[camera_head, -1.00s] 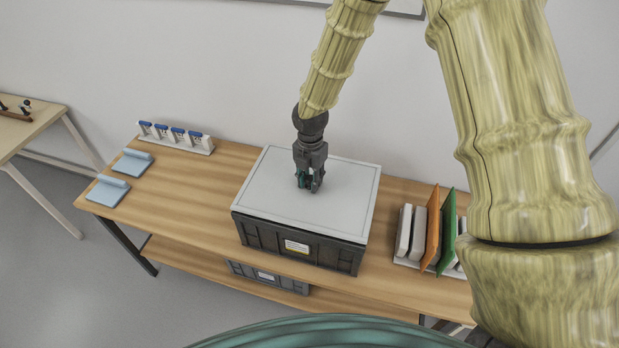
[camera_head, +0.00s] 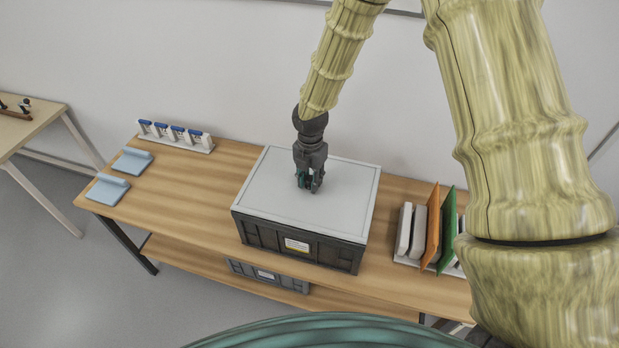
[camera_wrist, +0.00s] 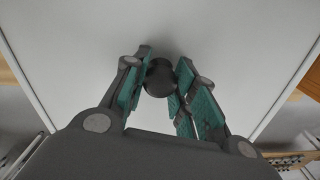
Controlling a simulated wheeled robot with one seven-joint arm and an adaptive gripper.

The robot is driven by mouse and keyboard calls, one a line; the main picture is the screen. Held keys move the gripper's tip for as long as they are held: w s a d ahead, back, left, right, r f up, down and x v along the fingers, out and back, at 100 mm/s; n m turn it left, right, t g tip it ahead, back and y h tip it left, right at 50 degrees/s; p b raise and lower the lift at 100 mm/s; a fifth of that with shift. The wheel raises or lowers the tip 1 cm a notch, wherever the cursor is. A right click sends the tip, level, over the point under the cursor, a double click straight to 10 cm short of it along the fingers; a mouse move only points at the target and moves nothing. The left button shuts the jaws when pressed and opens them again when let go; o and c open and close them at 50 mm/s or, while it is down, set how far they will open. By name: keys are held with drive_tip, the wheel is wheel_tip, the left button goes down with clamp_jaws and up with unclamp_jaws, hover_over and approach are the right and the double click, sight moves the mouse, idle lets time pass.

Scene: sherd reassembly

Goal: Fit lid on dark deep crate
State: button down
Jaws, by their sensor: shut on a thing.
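The dark deep crate (camera_head: 300,248) stands on the wooden table, with a label on its front. The light grey lid (camera_head: 260,190) lies flat over the crate's top, its edges roughly in line with the crate's walls. Whether it is fully seated cannot be told. My gripper (camera_head: 308,188) points down at the lid's middle. In the wrist view my gripper (camera_wrist: 162,85) is shut on the lid's dark round knob (camera_wrist: 159,78), with a teal-padded finger on each side. The lid (camera_wrist: 215,40) fills most of that view.
A second dark crate (camera_head: 268,275) sits on the lower shelf. Blue trays (camera_head: 108,189) and a rack with blue-topped items (camera_head: 176,136) are at the table's left. A rack with upright orange and green boards (camera_head: 433,228) stands close to the crate's right.

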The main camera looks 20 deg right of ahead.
sight(310, 178)
drive_tip(key=shift+f, duration=0.25)
drive_tip(key=c, duration=1.1)
unclamp_jaws()
wheel_tip(310, 178, up, 12)
